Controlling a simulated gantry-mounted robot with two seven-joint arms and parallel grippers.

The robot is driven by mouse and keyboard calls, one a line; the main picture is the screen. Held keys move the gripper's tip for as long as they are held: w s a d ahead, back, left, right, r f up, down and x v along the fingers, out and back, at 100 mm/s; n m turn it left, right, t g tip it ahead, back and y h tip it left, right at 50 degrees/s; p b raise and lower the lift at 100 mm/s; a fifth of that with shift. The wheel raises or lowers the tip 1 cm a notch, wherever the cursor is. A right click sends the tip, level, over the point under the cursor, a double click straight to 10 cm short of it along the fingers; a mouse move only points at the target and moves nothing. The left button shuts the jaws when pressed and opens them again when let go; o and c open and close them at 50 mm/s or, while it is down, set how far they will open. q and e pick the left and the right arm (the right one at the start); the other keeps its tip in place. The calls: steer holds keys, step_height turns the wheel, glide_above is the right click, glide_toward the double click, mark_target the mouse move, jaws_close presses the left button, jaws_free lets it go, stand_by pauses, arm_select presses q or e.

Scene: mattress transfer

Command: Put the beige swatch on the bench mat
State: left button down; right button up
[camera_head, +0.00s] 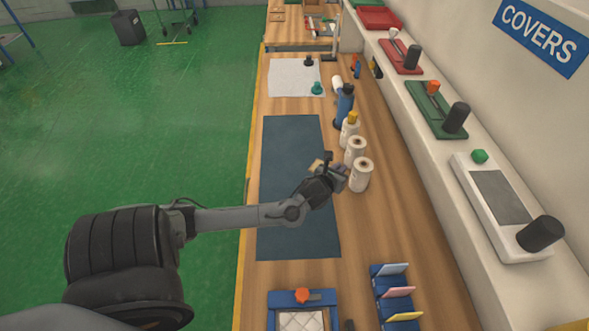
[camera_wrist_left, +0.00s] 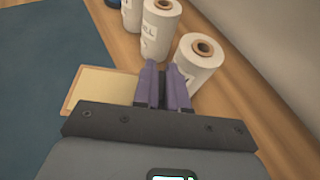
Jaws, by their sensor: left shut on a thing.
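The beige swatch (camera_wrist_left: 100,90) shows in the left wrist view as a flat tan piece left of the fingers, partly hidden by the gripper body. In the head view a small part of it (camera_head: 316,165) shows beside the gripper. My left gripper (camera_head: 341,172) is shut on the swatch; it also shows in the left wrist view (camera_wrist_left: 163,70). It is over the right edge of the dark blue bench mat (camera_head: 285,150), close to the white rolls. I cannot tell whether the swatch touches the mat. The mat also shows in the left wrist view (camera_wrist_left: 40,80). My right gripper is not in view.
White rolls (camera_head: 361,176) stand right of the mat, the nearest beside my gripper. A blue bottle (camera_head: 343,108) stands behind them. A blue frame (camera_head: 287,299) and a blue rack (camera_head: 389,284) with coloured pieces are at the near end. Most of the mat is bare.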

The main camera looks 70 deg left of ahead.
arm_select(q)
steer(key=shift+s+a+n+g+y+p, duration=0.5)
steer(key=shift+s+a+n+g+y, duration=0.3)
steer(key=shift+a, duration=0.3)
steer(key=shift+s+a+r+n+p, duration=0.1)
steer(key=shift+s+a+n+p, duration=0.1)
steer(key=shift+s+n+p, duration=0.15)
steer(key=shift+w+d+r+p, duration=0.1)
steer(key=shift+w+d+p, duration=0.1)
steer(key=shift+p, duration=0.1)
steer(key=shift+y, duration=0.3)
glide_above(305, 173)
step_height(305, 173, down, 7)
steer(key=shift+d+r+b, duration=0.15)
steer(key=shift+r+b, duration=0.05)
steer(key=shift+b, duration=0.25)
steer(key=shift+f+b, duration=0.35)
steer(key=shift+f, duration=1.6)
steer(key=shift+f, duration=0.2)
